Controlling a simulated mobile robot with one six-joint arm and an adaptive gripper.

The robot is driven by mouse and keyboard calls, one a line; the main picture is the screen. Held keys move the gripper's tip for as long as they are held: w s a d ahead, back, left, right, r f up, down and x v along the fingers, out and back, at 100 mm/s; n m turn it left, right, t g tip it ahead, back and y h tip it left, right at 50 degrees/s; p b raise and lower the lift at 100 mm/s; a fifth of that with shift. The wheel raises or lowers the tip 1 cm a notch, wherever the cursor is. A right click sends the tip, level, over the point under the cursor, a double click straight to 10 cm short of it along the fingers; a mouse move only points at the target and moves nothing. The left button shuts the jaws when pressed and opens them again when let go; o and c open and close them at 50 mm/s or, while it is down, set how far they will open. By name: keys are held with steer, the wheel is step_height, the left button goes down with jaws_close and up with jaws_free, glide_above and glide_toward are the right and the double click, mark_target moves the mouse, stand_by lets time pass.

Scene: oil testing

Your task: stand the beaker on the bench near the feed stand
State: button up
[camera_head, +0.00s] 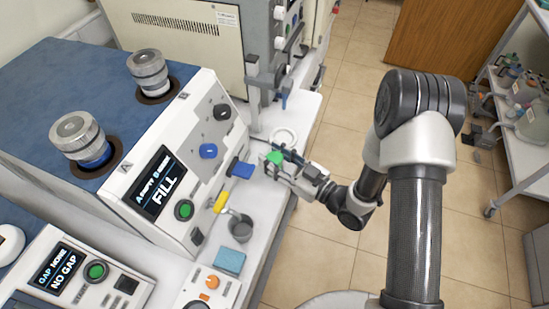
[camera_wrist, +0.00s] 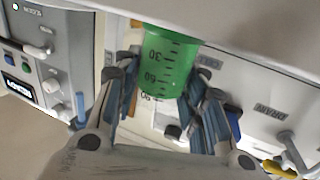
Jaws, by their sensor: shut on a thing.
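The beaker (camera_head: 274,157) holds green liquid and has dark graduation marks. In the wrist view the beaker (camera_wrist: 165,62) sits between my fingers, and the picture looks inverted. A pale ring just above the green in the head view looks like its clear rim. My gripper (camera_head: 283,163) is shut around the beaker's side, over the bench's right part; its fingers flank the beaker in the wrist view (camera_wrist: 163,100). I cannot tell if its base touches the bench (camera_head: 262,198). A grey upright stand with a clamp (camera_head: 262,80), likely the feed stand, is at the bench's back.
The blue-topped machine with a FILL screen (camera_head: 160,185) borders the bench on the left. A grey cup (camera_head: 241,228), a yellow handle (camera_head: 221,201) and a blue pad (camera_head: 230,261) lie nearer. A shelf of bottles (camera_head: 525,125) stands far right across open floor.

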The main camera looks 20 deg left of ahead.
steer(key=o, duration=0.7)
steer(key=shift+f, duration=0.2)
steer(key=o, duration=0.4)
steer(key=shift+o, duration=0.2)
steer(key=shift+r, duration=0.1)
steer(key=shift+r, duration=0.1)
steer(key=shift+d, duration=0.35)
steer(key=p+v, duration=0.1)
steer(key=v, duration=1)
steer(key=shift+s+d+p, duration=0.15)
steer(key=shift+d+p, duration=0.05)
steer(key=shift+p, duration=0.2)
